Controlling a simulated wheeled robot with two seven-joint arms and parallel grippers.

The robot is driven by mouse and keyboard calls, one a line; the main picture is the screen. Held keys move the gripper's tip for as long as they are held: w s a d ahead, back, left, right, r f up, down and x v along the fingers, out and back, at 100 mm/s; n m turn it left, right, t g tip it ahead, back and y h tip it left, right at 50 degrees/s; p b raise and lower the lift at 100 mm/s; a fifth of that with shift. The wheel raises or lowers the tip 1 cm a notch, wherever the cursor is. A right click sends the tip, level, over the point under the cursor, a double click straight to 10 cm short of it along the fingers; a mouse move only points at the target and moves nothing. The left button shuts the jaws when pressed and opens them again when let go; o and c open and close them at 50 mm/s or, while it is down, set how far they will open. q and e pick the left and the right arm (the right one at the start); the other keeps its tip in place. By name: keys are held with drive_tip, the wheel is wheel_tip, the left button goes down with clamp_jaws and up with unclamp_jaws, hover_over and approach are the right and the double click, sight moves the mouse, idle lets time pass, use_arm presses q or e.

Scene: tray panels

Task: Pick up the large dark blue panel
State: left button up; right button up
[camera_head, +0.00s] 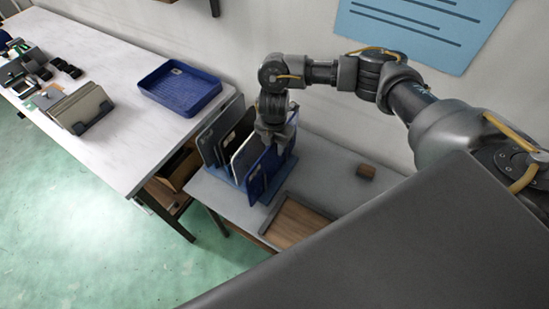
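The large dark blue panel (257,178) stands upright at the right end of a row of panels in a blue rack (277,186) on the low grey table. A grey panel (212,140) and a dark panel with a pale edge (243,157) stand to its left in the same rack. My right gripper (272,139) points down at the upper edge of the dark blue panel, from above. Its fingertips are small and partly hidden, so I cannot tell whether they grip the panel. My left gripper is not in view.
A wall stands close behind.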

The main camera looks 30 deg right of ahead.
clamp_jaws()
drive_tip(key=shift+r, duration=0.1)
idle(0.4)
wheel_tip(320, 180, up, 18)
drive_tip(key=b, duration=0.1)
drive_tip(key=shift+b, duration=0.35)
